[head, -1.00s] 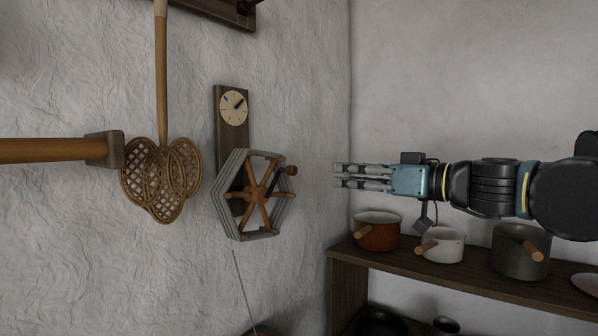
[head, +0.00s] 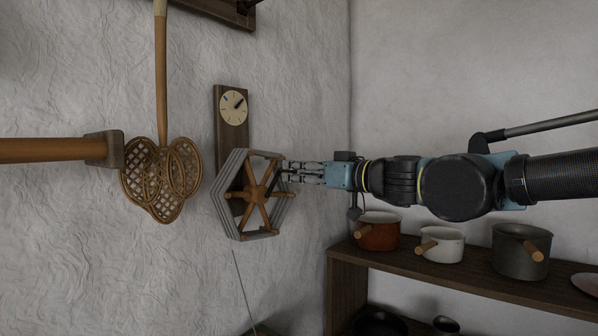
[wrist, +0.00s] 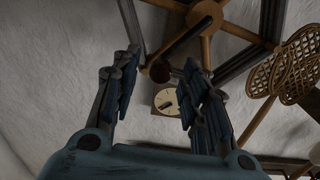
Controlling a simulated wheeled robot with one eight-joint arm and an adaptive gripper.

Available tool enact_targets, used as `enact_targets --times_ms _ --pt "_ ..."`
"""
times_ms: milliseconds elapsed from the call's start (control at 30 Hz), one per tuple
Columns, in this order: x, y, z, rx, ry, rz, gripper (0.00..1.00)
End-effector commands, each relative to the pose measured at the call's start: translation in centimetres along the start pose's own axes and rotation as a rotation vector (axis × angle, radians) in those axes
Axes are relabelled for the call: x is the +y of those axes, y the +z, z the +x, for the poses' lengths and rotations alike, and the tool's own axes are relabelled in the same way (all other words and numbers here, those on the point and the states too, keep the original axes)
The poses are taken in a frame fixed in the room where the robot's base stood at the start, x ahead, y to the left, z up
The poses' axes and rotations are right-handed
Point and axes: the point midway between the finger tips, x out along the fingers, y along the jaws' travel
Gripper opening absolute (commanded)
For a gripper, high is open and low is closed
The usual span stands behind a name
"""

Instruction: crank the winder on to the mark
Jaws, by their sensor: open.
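The winder (head: 258,192) is a six-sided reel with grey wound sides and wooden spokes, mounted on the wall. Its spokes and hub show at the top of the wrist view (wrist: 206,14). A pale round dial (head: 234,107) on the dark board above it has a black hand pointing up and right, and a blue mark at upper left. My gripper (head: 289,171) is at the winder's right edge and hides the crank knob in the head view. In the wrist view the dark red-brown knob (wrist: 160,71) shows between my open fingers; I cannot tell whether they touch it.
A woven carpet beater (head: 160,180) hangs left of the winder. A wooden-handled tool (head: 55,149) juts in from the left. A shelf (head: 440,275) at lower right holds a red-brown pot (head: 377,233), a white pot (head: 445,246) and a grey pot (head: 520,256).

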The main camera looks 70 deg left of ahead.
Motion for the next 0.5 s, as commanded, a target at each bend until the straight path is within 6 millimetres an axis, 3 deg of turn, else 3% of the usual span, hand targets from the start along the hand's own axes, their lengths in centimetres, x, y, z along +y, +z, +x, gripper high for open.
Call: enact_targets --times_ms 200,500 --pt "0.0 0.0 2.1 0.000 0.000 0.000 0.41" --pt "0.0 0.0 2.7 0.000 0.001 0.000 0.41"
